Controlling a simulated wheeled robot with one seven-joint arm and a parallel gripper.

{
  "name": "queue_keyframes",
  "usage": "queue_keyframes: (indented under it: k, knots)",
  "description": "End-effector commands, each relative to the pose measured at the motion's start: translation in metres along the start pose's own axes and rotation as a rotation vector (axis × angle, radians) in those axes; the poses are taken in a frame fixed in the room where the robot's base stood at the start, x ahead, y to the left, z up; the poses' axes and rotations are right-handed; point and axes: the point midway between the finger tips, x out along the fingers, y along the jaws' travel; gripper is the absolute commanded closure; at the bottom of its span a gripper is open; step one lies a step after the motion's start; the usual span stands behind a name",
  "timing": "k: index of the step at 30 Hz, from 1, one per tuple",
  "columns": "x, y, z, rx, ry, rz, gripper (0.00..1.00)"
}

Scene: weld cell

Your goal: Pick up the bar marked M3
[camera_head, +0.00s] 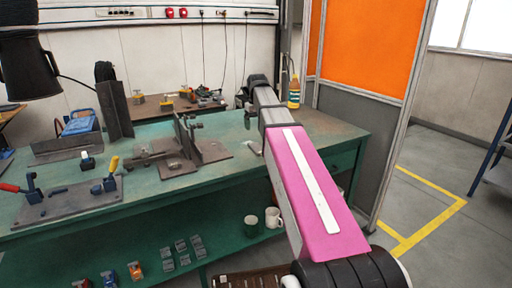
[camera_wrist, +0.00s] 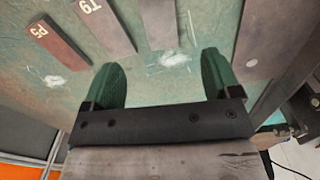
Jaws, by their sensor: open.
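In the wrist view several flat bars lie on the green bench top. A dark reddish bar (camera_wrist: 60,42) reads P5, and a brown bar (camera_wrist: 106,26) beside it appears to read T9. A grey bar (camera_wrist: 158,25) shows no mark, its far end cut off by the top edge. Another grey-brown bar (camera_wrist: 264,40) at the right shows no readable mark. I cannot read M3 on any bar. My gripper (camera_wrist: 160,82) is open and empty, its green fingers wide apart, with the unmarked grey bar ahead of the gap. In the head view my arm hides the bars.
The green workbench (camera_head: 225,170) carries a dark fixture (camera_head: 190,150) and a plate with clamps (camera_head: 70,200). A bottle (camera_head: 294,92) stands by its far right corner. An orange panel (camera_head: 370,45) stands to the right. Mugs (camera_head: 272,217) sit on the lower shelf.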

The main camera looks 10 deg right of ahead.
Motion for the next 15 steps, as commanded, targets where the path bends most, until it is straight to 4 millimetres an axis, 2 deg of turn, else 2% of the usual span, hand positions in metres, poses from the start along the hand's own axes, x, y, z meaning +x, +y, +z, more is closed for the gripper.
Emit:
queue_keyframes:
  k: [15]
  knots:
    - [0.055,0.0,0.001,0.0,0.0,0.0,0.17]
